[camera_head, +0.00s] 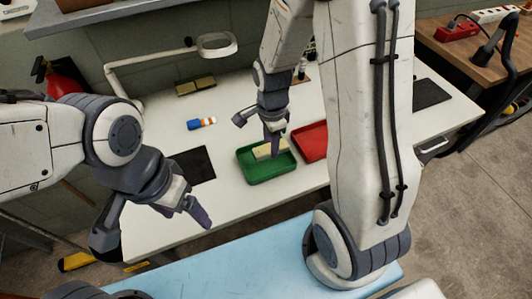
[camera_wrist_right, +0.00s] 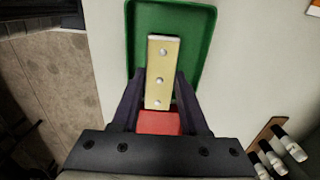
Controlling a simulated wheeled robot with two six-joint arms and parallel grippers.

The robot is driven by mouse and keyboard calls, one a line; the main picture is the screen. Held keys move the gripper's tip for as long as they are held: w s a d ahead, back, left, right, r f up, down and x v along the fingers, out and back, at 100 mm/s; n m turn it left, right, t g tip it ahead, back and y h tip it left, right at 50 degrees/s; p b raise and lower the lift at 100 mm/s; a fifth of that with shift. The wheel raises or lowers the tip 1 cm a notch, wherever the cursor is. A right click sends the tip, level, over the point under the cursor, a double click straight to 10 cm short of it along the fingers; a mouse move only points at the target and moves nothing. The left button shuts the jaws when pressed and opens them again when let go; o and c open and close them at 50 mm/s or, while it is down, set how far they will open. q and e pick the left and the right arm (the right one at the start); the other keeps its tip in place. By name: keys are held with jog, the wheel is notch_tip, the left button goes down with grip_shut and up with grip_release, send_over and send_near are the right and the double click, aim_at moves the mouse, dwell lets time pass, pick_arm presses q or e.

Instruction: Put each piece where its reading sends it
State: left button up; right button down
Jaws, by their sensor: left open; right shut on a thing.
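A pale yellow piece with three round silvery studs (camera_wrist_right: 160,75) is between the fingers of my right gripper (camera_wrist_right: 158,100). In the head view the piece (camera_head: 268,151) shows over the green tray (camera_head: 268,174), with my right gripper (camera_head: 273,145) above it. I cannot tell whether the piece touches the tray floor. The red tray (camera_head: 313,143) stands just right of the green one, partly hidden by my right arm. My left gripper (camera_head: 200,215) is open and empty, near the table's front edge, left of the green tray.
A black mat (camera_head: 192,166) lies left of the green tray. A blue, white and orange item (camera_head: 201,123) and an olive block-like thing (camera_head: 195,86) lie further back. A magnifier lamp (camera_head: 215,44) reaches over the back left. Another dark mat (camera_head: 432,93) lies right.

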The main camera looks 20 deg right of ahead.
aim_at(266, 161)
jog(key=shift+w+a+f, duration=0.4)
jog(key=shift+a+f, duration=0.05)
jog(key=shift+a, duration=0.15)
jog(key=shift+f, duration=1.95)
jog(key=shift+f, duration=0.15)
jog(key=shift+c, duration=2.1)
grip_release()
